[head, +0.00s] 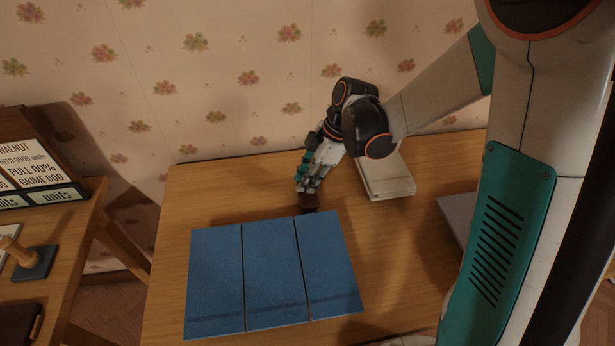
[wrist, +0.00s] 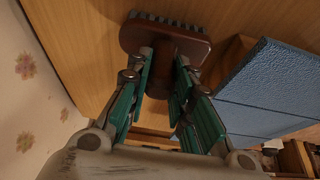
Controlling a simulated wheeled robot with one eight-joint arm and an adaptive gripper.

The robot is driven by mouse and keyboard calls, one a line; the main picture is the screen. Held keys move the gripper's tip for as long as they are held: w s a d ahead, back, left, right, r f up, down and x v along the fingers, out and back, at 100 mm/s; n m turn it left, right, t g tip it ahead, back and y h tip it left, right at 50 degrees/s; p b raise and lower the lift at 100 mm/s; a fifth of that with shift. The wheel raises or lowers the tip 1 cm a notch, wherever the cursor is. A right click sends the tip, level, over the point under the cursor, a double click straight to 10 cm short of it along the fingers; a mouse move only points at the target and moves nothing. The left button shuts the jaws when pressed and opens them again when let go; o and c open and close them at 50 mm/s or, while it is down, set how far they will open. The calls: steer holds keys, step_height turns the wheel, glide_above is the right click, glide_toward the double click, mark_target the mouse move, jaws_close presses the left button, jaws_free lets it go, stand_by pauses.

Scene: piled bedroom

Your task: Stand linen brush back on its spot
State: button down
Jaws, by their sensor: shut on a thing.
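The linen brush (wrist: 165,40) has a reddish-brown wooden body and a row of grey bristles. My gripper (wrist: 160,72) is shut on its narrower part, with a finger on each side. In the head view my gripper (head: 302,186) is over the wooden table, just behind the blue folded panel. The brush (head: 308,203) shows there as a small dark brown block under the fingers. I cannot tell whether it touches the table. No marked spot for it can be made out.
A blue three-part panel (head: 272,275) lies on the table (head: 172,250) in front of my gripper. A pale flat stack (head: 390,183) lies to the right, with a grey flat item (head: 457,215) beyond. A side table at left holds a sign (head: 38,165) and a wooden-handled stamp (head: 33,262).

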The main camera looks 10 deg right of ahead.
steer(key=shift+f, duration=0.15)
steer(key=c, duration=1.3)
jaws_free()
steer(key=shift+c, duration=0.2)
steer(key=p+v, duration=0.5)
steer(key=v, duration=0.3)
